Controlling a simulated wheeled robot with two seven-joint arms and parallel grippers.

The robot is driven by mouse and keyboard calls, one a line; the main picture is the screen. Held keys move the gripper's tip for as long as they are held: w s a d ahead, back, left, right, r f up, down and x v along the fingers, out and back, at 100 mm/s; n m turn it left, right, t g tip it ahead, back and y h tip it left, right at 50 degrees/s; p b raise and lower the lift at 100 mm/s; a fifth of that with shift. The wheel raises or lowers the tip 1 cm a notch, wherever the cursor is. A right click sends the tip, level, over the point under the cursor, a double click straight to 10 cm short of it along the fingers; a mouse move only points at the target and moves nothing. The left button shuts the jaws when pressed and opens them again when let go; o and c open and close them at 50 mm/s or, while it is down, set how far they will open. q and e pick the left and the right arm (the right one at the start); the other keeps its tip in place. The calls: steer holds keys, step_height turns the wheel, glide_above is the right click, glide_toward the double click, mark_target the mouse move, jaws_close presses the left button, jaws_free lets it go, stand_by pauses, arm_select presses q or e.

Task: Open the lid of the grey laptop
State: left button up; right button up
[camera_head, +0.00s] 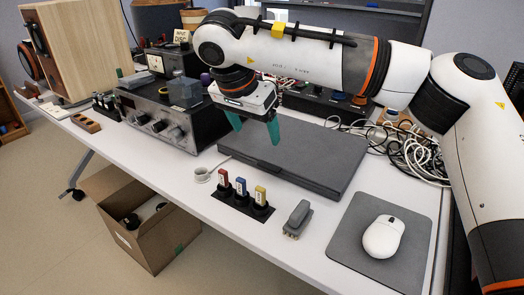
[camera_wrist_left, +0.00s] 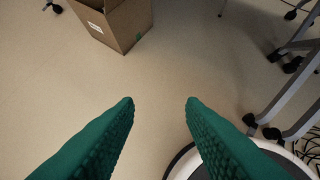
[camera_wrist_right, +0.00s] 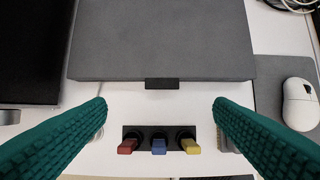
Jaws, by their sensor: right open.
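The grey laptop (camera_head: 305,158) lies shut and flat on the white table in the head view. In the right wrist view the laptop (camera_wrist_right: 165,35) fills the upper middle, with a small dark tab (camera_wrist_right: 162,84) at the middle of its front edge. My right gripper (camera_head: 254,136) is open and empty, above the left part of the laptop in the head view; its fingers (camera_wrist_right: 158,102) show wide apart in the right wrist view. My left gripper (camera_wrist_left: 160,101) is open and empty over the floor, seen only in the left wrist view.
A rack with red, blue and yellow connectors (camera_head: 241,197), a grey stapler-like item (camera_head: 298,217) and a white mouse (camera_head: 383,236) on a grey pad (camera_head: 345,251) stand in front. An amplifier-like box (camera_head: 170,115) is at left, tangled cables (camera_head: 415,150) at right. A cardboard box (camera_head: 150,238) is below.

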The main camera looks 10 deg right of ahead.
mark_target(268, 166)
steer(key=x, duration=0.3)
steer(key=b+x, duration=0.1)
steer(key=x, duration=0.2)
steer(key=b+x, duration=0.1)
steer(key=x, duration=0.3)
steer(key=shift+s+a, duration=0.1)
steer(key=shift+s, duration=0.2)
arm_select(q)
steer(key=w+d+r+t+h, duration=0.1)
steer(key=w+d+r+t, duration=0.2)
steer(key=w+r+t, duration=0.3)
steer(key=shift+w+r+h, duration=0.25)
steer(key=shift+w+h, duration=0.15)
steer(key=shift+w, duration=0.2)
arm_select(e)
steer(key=shift+w+f, duration=0.2)
steer(key=shift+f, duration=0.4)
steer(key=shift+r, duration=0.1)
steer(key=c, duration=1.4)
